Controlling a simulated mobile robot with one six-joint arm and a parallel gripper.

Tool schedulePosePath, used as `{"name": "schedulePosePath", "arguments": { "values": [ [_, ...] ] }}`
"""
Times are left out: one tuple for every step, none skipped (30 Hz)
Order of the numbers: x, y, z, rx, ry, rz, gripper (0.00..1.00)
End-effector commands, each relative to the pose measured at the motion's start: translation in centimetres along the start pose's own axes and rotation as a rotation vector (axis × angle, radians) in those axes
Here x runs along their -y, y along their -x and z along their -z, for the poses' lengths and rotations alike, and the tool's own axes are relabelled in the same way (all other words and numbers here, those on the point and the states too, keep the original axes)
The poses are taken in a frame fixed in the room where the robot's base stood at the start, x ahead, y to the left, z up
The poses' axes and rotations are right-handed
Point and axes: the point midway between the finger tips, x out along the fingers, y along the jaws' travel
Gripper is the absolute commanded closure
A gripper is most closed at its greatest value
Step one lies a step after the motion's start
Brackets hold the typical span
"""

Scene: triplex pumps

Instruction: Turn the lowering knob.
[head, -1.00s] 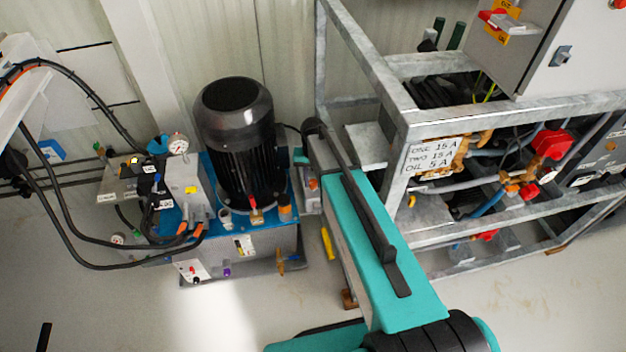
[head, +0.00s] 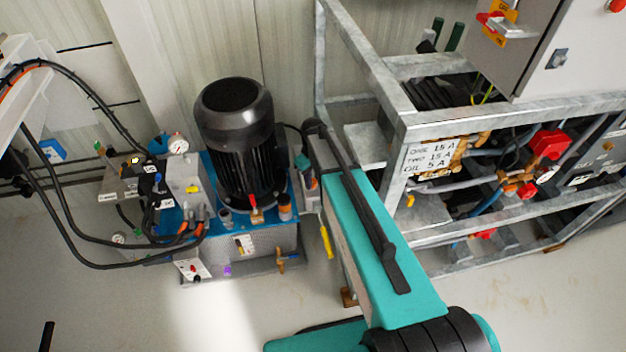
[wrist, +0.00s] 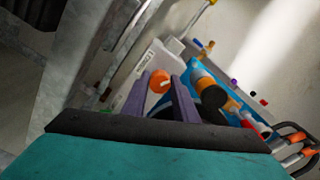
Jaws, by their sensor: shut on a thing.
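The orange knob (wrist: 158,82) shows in the wrist view on a pale block with a white label; I take it for the lowering knob. The label's print is too small to read surely. My gripper (wrist: 158,92) has its two purple-grey fingers on either side of the knob and is shut on it. In the head view a small orange spot (head: 313,184) shows beside my wrist, right of the blue pump unit. My fingertips are hidden there by my arm.
A black motor (head: 235,140) stands on the blue unit, with hoses and a gauge (head: 178,144) to the left. A galvanised frame (head: 400,150) with pipes stands close on the right. A yellow handle (head: 326,241) hangs just below. The front floor is clear.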

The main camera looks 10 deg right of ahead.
Motion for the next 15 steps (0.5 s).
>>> {"name": "schedulePosePath", "arguments": {
  "values": [
    [0.13,-0.03,-0.22,0.006,0.019,0.004,0.96],
    [0.12,-0.03,-0.22,0.006,0.028,0.004,0.96],
    [0.12,-0.04,-0.23,0.006,0.04,0.004,0.96],
    [0.11,-0.04,-0.24,0.006,0.048,0.004,0.96],
    [0.11,-0.04,-0.24,0.006,0.054,0.004,0.96],
    [0.1,-0.05,-0.25,0.006,0.06,0.004,0.96],
    [0.1,-0.05,-0.25,0.007,0.064,0.004,0.96],
    [0.09,-0.06,-0.26,0.007,0.068,0.004,0.96],
    [0.09,-0.06,-0.26,0.007,0.071,0.004,0.96],
    [0.09,-0.06,-0.27,0.007,0.072,0.004,0.96],
    [0.08,-0.06,-0.27,0.007,0.073,0.003,0.96],
    [0.08,-0.06,-0.29,0.007,0.074,0.003,0.96],
    [0.07,-0.07,-0.29,0.007,0.074,0.003,0.96],
    [0.07,-0.07,-0.29,0.007,0.073,0.003,0.96],
    [0.07,-0.07,-0.3,0.008,0.073,0.003,0.96]
  ]
}}
